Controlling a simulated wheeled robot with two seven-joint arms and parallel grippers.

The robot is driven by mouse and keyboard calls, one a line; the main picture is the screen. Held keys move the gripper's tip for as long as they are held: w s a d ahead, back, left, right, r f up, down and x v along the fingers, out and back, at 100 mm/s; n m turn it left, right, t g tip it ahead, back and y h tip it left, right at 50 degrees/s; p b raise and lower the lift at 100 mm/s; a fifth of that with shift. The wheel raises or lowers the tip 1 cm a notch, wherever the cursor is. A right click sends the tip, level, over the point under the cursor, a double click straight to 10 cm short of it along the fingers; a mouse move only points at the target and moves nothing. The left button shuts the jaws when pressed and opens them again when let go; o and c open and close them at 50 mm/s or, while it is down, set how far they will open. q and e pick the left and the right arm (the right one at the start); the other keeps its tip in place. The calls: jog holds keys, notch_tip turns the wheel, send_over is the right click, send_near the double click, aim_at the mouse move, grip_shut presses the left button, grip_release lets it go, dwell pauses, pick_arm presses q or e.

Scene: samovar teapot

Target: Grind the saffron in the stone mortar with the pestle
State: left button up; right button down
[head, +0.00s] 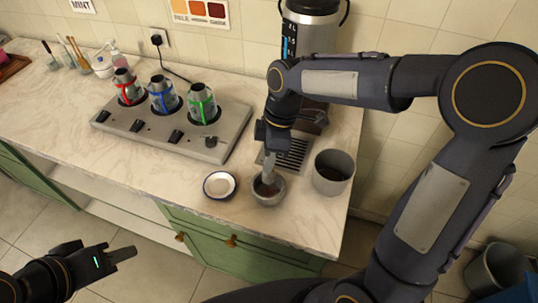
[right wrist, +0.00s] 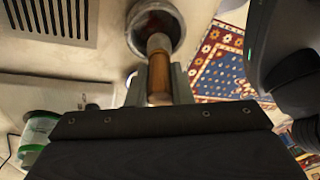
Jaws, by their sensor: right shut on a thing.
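The stone mortar (head: 268,192) is a small grey bowl near the counter's front edge, and its rim also shows in the right wrist view (right wrist: 134,42). Something dark reddish lies inside it. My right gripper (head: 268,172) points down over the mortar and is shut on the pestle (right wrist: 158,80), which has a brown wooden handle and a grey head. The pestle's lower end reaches into the mortar. I cannot tell whether it touches the bottom. My left gripper (head: 122,254) is off the counter at the lower left and holds nothing visible; its jaw gap is unclear.
A small white dish (head: 219,185) stands just left of the mortar and a grey pot (head: 333,171) just right. A drip grille (head: 290,153) lies behind. A heater plate (head: 215,150) carries several glasses with coloured holders. The front-left counter is clear.

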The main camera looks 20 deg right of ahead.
jog(key=shift+w+d+b+x, duration=0.1)
jog(key=shift+d+b+x, duration=0.1)
jog(key=shift+b+x, duration=0.5)
jog(key=shift+w+d+b+x, duration=0.15)
jog(key=shift+b+x, duration=0.25)
jog(key=shift+x, duration=0.5)
jog(key=shift+s+d+b+x, duration=0.1)
jog(key=shift+d+b+x, duration=0.1)
jog(key=shift+b+x, duration=0.5)
jog(key=shift+a+f, duration=0.1)
jog(key=shift+f, duration=0.45)
jog(key=shift+w, duration=0.1)
